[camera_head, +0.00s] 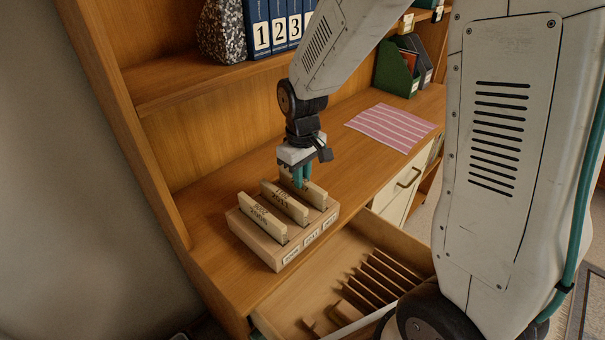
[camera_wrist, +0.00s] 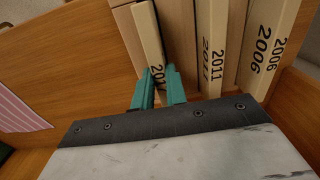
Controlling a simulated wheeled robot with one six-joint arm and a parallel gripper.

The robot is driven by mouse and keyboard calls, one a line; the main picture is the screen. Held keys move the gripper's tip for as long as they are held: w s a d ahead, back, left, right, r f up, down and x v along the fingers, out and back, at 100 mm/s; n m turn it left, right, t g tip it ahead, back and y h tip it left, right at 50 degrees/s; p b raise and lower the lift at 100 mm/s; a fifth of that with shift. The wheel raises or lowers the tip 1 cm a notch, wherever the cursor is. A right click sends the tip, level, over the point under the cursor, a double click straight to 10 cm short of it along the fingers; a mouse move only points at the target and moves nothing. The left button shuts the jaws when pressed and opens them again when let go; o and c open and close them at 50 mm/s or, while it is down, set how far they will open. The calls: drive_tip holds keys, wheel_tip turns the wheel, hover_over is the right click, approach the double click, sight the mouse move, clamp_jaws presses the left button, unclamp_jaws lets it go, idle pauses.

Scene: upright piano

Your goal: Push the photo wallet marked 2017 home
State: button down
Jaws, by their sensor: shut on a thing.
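A wooden block (camera_head: 263,247) with three slots stands on the desk. It holds three pale photo wallets on edge, the 2006 wallet (camera_head: 262,218), the 2011 wallet (camera_head: 285,203) and the 2017 wallet (camera_head: 317,194) at the right end. My gripper (camera_head: 302,184) is over the 2017 wallet, its teal fingers on either side of it. The wrist view shows the fingers (camera_wrist: 160,74) shut on the 2017 wallet (camera_wrist: 148,35), hiding its last digit. The 2011 wallet (camera_wrist: 213,45) and 2006 wallet (camera_wrist: 266,45) stand beside it there. How deep the 2017 wallet sits is unclear.
An open drawer (camera_head: 300,305) with several dividers juts out below the block. A pink striped mat (camera_head: 391,127) lies on the desk to the right. Numbered blue binders (camera_head: 262,30) stand on the shelf above, and a green file holder (camera_head: 393,70) is farther back.

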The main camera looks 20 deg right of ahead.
drive_tip(key=shift+f, duration=0.2)
drive_tip(key=c, duration=1.3)
unclamp_jaws()
drive_tip(key=shift+c, duration=0.2)
drive_tip(key=shift+r, duration=0.15)
wheel_tip(320, 180, up, 8)
drive_tip(key=shift+f, duration=0.2)
